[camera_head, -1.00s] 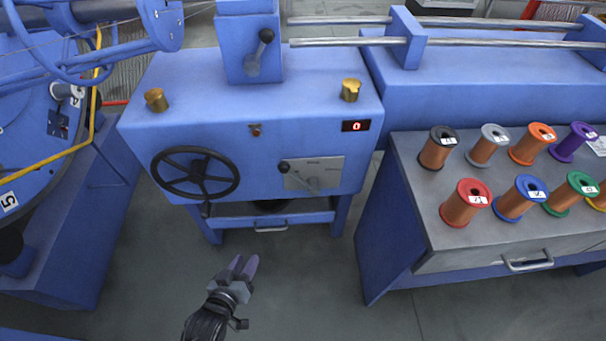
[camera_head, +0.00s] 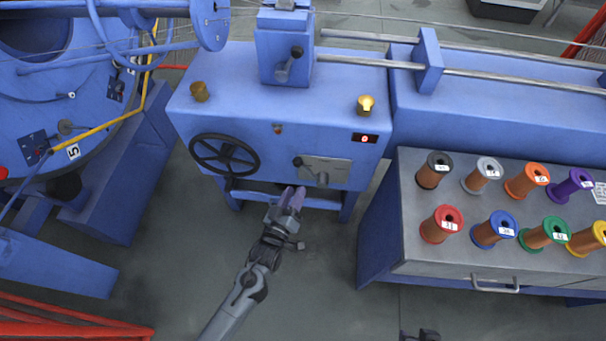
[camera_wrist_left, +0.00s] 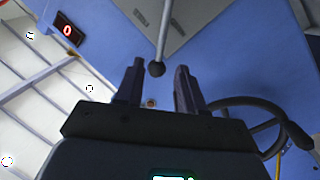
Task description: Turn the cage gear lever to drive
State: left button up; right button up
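A lever with a black ball knob (camera_head: 298,161) sits on a grey plate (camera_head: 335,167) on the front of the blue cabinet; the plate's lettering is too small to read. My left gripper (camera_head: 293,191) is just below this plate in the head view. In the left wrist view its two fingers are apart, with the lever's black knob (camera_wrist_left: 156,69) showing between and just ahead of the fingertips; I cannot tell whether they touch it. A dark part at the bottom edge (camera_head: 422,335) may be my right gripper; its fingers cannot be made out.
A black handwheel (camera_head: 224,154) is left of the plate. Another black-knobbed lever (camera_head: 290,63) is on the box on top. A red "0" display (camera_head: 365,138) is at the right of the cabinet front. A bench (camera_head: 430,262) with several spools stands to the right.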

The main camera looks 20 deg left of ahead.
pick_arm(q)
jog(key=w+b, duration=0.2)
jog(key=w, duration=0.5)
jog(key=shift+w+a, duration=0.15)
jog(key=shift+w, duration=0.2)
grip_shut()
